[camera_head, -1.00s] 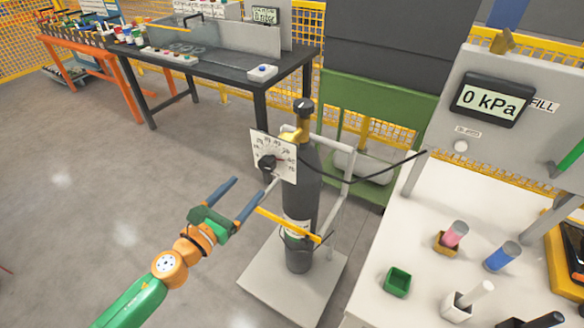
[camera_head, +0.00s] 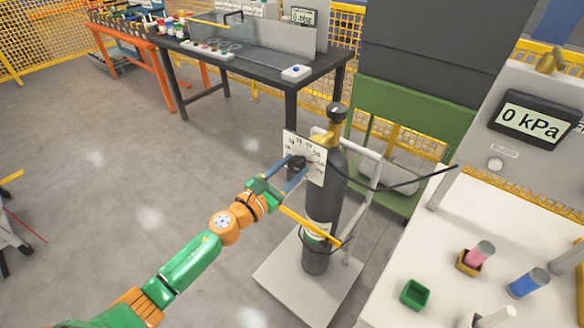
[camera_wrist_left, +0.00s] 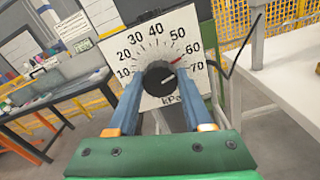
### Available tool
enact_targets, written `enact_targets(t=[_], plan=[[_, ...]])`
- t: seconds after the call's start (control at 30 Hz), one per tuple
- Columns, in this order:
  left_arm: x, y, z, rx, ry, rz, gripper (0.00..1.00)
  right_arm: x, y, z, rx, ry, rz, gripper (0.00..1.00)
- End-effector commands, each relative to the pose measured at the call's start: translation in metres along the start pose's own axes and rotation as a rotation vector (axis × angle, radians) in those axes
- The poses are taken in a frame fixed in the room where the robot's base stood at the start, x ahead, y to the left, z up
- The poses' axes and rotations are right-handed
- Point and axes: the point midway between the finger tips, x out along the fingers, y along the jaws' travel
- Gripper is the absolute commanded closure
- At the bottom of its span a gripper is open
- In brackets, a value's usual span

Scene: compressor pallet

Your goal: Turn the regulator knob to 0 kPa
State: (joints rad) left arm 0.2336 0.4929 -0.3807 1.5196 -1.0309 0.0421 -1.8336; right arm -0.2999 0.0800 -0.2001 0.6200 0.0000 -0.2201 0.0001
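The regulator knob (camera_head: 297,162) is black and round. It sits on a white dial plate (camera_head: 318,158) at the top of a dark gas cylinder (camera_head: 322,215). In the left wrist view, the knob (camera_wrist_left: 160,80) is at the centre of the dial plate (camera_wrist_left: 148,45), which is marked 10 to 70 kPa. A red mark lies near 60, at the knob's upper right edge. My left gripper (camera_head: 294,168) is open, its two blue fingers reaching to either side of the knob. I cannot tell whether they touch it. My right gripper is not in view.
A grey panel display (camera_head: 532,120) reads 0 kPa. The cylinder stands on a pale trolley base (camera_head: 275,285) with a yellow strap (camera_head: 310,226). A black hose runs right from the dial. A white table (camera_head: 450,235) holds a green box (camera_head: 415,294) and several small items.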

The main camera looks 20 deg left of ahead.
Motion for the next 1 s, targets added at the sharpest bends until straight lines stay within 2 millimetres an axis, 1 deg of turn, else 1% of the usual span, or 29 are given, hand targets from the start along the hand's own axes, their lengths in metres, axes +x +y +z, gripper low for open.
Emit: enact_targets(t=[0.03,0.07,0.1,0.27,0.47,0.67,1.0], plan=[[0.0,0.0004,0.0,0.0,0.0,0.001,0.81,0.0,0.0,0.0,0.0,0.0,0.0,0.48],[0.0,0.0005,0.0,0.0,0.0,0.001,0.89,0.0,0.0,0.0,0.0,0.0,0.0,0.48],[0.0,0.0005,0.0,0.0,0.0,0.001,1.0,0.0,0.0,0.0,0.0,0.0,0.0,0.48],[-0.0001,0.0006,0.0,-0.006,0.0,0.002,1.0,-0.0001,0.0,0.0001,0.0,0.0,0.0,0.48],[-0.0001,0.0008,0.0001,-0.065,0.0,0.002,1.0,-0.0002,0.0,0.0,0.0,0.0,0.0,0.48],[-0.0001,0.0011,0.0002,-0.205,0.0,0.002,1.0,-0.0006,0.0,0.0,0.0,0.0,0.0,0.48],[-0.0001,0.0017,0.0004,-0.525,-0.001,0.002,1.0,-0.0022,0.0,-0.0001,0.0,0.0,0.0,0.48]])
